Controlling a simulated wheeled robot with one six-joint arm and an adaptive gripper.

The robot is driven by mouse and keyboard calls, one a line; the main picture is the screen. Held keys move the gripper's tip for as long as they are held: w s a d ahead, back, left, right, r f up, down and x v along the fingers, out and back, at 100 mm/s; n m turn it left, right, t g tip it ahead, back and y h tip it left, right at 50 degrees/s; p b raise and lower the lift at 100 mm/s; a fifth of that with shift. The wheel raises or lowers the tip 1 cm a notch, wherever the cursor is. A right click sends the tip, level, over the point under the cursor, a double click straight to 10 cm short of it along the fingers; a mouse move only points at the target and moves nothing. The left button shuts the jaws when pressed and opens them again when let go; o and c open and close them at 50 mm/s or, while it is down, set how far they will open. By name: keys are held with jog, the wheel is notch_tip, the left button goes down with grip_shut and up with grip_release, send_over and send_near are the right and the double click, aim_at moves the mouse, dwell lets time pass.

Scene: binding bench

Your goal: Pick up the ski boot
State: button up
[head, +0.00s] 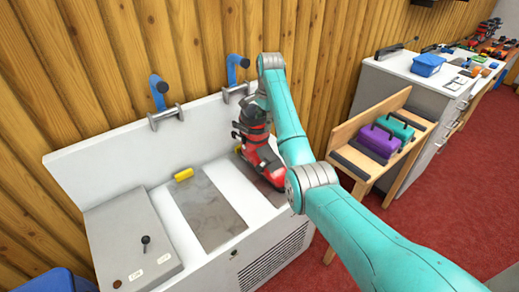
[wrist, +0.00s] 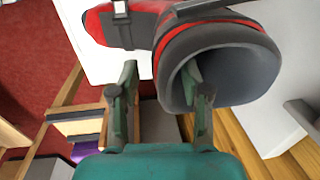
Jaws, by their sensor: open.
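The ski boot (head: 258,158) is red and dark grey and stands upright on the white bench, partly hidden behind my arm in the head view. In the wrist view, its round open cuff (wrist: 240,58) is close up, with the red-and-grey foot part at the upper left. My gripper (wrist: 160,68) is open at the cuff. The right finger overlaps the cuff's opening and seems to reach into it, while the left finger is outside, beside the cuff wall. I cannot tell whether either finger touches the boot.
The white bench (head: 158,203) has grey plates, a yellow block (head: 184,174) and two blue-handled clamps at its back edge. A grey box (head: 130,240) is at its left. A wooden stand (head: 345,133) with purple and teal cases stands right of my arm. A wood wall is close behind.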

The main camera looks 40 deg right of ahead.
send_over(262, 145)
jog(key=shift+f, duration=2.6)
grip_shut()
jog(key=shift+r, duration=0.15)
